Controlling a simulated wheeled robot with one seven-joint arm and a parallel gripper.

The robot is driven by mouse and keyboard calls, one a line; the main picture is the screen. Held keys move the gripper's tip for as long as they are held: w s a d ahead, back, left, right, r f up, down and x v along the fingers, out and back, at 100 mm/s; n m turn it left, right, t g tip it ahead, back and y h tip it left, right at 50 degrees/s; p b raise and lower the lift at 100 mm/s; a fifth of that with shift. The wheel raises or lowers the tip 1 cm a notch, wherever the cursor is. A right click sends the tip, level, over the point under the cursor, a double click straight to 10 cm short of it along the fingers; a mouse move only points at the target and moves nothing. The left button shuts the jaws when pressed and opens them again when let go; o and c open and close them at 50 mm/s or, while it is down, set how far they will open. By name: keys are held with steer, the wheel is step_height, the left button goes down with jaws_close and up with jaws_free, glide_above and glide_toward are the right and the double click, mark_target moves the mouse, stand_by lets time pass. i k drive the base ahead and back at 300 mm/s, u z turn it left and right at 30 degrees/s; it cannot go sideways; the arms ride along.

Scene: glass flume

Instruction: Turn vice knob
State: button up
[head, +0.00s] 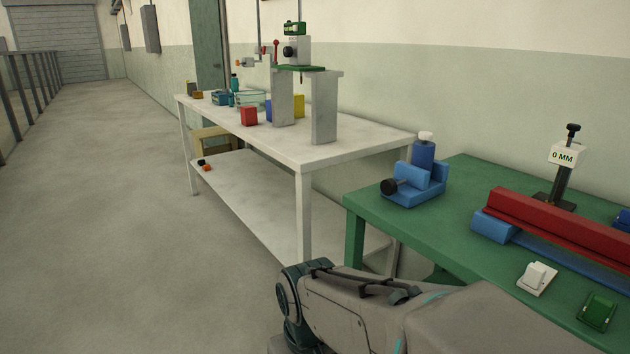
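A blue block-shaped device that looks like the vice (428,184) stands on the near left part of the green table (375,205). A round black knob (390,187) sticks out of its left side. A blue upright piece with a pale cap (425,137) rises at its back. Parts of my arm cross the bottom of the head view, below and in front of the vice and apart from it in the picture. My gripper is not visible.
A red bar over a blue base (560,226), a "0 MM" gauge post (562,155), a white switch (537,278) and a green switch (597,311) occupy the green table's right. A white table (330,153) holds several items and a stand. The left floor is clear.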

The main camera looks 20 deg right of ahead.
mark_target(388, 187)
steer(key=k, duration=0.55)
steer(key=z, duration=0.8)
steer(key=i, duration=0.5)
